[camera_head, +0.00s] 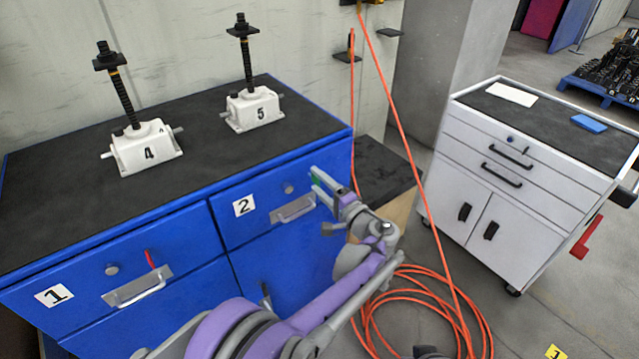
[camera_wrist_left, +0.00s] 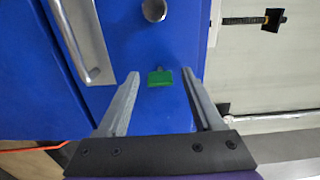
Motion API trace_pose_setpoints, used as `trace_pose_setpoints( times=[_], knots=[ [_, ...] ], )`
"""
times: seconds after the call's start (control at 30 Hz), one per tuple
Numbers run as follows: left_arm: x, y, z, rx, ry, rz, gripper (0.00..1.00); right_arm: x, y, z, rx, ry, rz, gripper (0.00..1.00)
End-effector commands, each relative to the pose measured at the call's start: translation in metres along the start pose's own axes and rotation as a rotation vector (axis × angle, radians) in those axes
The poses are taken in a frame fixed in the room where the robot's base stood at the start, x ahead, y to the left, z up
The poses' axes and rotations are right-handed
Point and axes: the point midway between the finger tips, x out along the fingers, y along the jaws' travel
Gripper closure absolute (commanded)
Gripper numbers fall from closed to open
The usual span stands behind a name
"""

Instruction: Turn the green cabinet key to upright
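The green key (camera_wrist_left: 160,79) sits on the blue cabinet's front (camera_wrist_left: 140,30), and its flat head shows between my left gripper's fingers in the left wrist view. In the head view only a bit of green (camera_head: 318,180) shows at the fingertips, right of the round knob on the drawer marked 2. My left gripper (camera_head: 326,186) is open, with a finger on each side of the key and a visible gap to both in the wrist view. The key's exact tilt is hard to tell. My right gripper is not in view.
The drawer handle (camera_head: 293,208) and round knob (camera_head: 289,188) are close to the gripper. A red key (camera_head: 150,258) is on drawer 1. Screw jacks 4 (camera_head: 146,148) and 5 (camera_head: 254,108) stand on top.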

Motion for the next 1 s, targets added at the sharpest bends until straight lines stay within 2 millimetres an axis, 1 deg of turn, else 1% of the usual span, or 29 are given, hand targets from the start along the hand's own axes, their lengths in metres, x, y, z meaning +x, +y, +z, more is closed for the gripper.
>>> trace_pose_setpoints(
  times=[0.17, 0.27, 0.37, 0.5, 0.6, 0.7, 0.83, 1.0],
  knots=[
    [-0.003, 0.000, 0.000, 0.000, 0.001, 0.000, 0.32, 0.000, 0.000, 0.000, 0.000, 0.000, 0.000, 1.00],
    [-0.013, 0.000, -0.001, 0.000, 0.003, 0.000, 0.32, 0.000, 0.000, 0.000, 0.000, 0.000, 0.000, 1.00],
    [-0.031, 0.000, -0.001, 0.000, 0.003, 0.000, 0.32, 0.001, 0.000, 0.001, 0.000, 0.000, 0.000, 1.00],
    [-0.060, 0.000, -0.001, -0.001, 0.005, 0.001, 0.32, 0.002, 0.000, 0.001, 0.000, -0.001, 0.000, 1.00],
    [-0.079, 0.000, -0.001, -0.001, 0.004, 0.000, 0.32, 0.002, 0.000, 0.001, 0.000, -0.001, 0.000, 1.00],
    [-0.094, 0.000, -0.001, -0.001, 0.003, 0.000, 0.32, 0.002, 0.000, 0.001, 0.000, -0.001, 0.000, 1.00],
    [-0.105, 0.000, 0.000, 0.000, 0.001, 0.000, 0.32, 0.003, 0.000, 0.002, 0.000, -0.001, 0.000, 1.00],
    [-0.108, 0.000, 0.000, 0.000, 0.000, 0.000, 0.32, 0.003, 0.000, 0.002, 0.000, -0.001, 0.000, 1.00]
  ],
)
